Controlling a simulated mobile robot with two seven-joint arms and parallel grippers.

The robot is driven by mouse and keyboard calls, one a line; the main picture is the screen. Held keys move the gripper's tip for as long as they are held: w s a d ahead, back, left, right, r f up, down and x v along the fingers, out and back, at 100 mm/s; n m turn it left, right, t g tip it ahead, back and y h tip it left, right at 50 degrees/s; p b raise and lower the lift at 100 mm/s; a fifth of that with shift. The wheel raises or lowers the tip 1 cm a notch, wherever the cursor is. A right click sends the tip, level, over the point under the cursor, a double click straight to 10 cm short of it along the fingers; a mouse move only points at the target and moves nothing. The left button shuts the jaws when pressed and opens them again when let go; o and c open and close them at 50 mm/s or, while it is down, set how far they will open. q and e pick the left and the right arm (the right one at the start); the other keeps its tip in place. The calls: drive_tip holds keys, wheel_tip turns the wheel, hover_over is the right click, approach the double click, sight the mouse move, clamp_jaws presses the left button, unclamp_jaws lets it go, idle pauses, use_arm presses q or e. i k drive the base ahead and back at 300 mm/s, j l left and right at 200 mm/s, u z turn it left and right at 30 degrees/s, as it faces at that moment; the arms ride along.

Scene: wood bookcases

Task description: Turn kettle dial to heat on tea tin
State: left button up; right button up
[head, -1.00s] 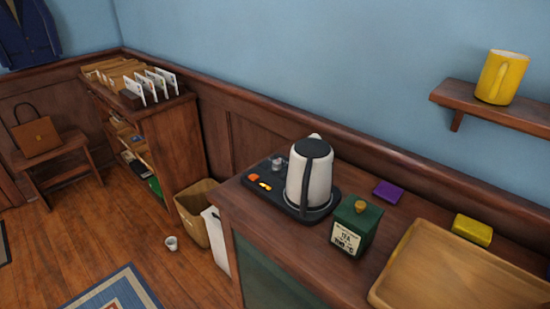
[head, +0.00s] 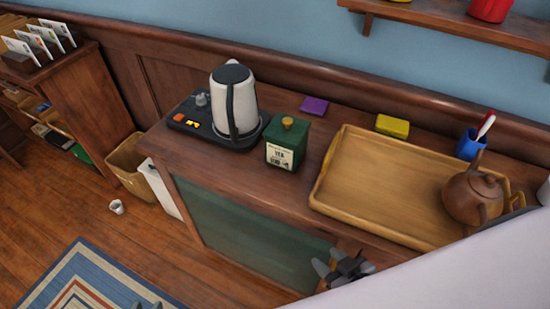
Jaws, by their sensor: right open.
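The white kettle (head: 234,103) with a dark lid and handle stands on its black base (head: 185,124) on the wooden cabinet. A grey dial (head: 202,99) sits on the base left of the kettle, with orange lights in front of it. The green tea tin (head: 287,145) stands right of the kettle, its pale label too small to read fully. My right gripper (head: 343,268) is open and empty before the cabinet front, below the tray and away from the dial. Only the tips of my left gripper (head: 147,305) show at the bottom edge, over the rug.
A wooden tray (head: 375,185) fills the cabinet's right side, with a brown teapot (head: 472,195) on it. A purple block (head: 314,106), yellow block (head: 392,126) and blue cup (head: 469,144) stand behind. A wall shelf (head: 460,27) hangs above. A bin (head: 127,162) stands left.

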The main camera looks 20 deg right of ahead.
sight(201, 101)
drive_tip(key=k, duration=0.5)
drive_tip(key=i+j+z, duration=0.1)
drive_tip(key=z, duration=0.9)
drive_tip(key=j+z, duration=0.55)
drive_tip(key=j, duration=0.25)
drive_tip(key=j+z, duration=0.2)
drive_tip(key=j, duration=0.6)
drive_tip(key=k+j+z, duration=0.15)
drive_tip(key=j, duration=0.6)
drive_tip(key=i, duration=0.05)
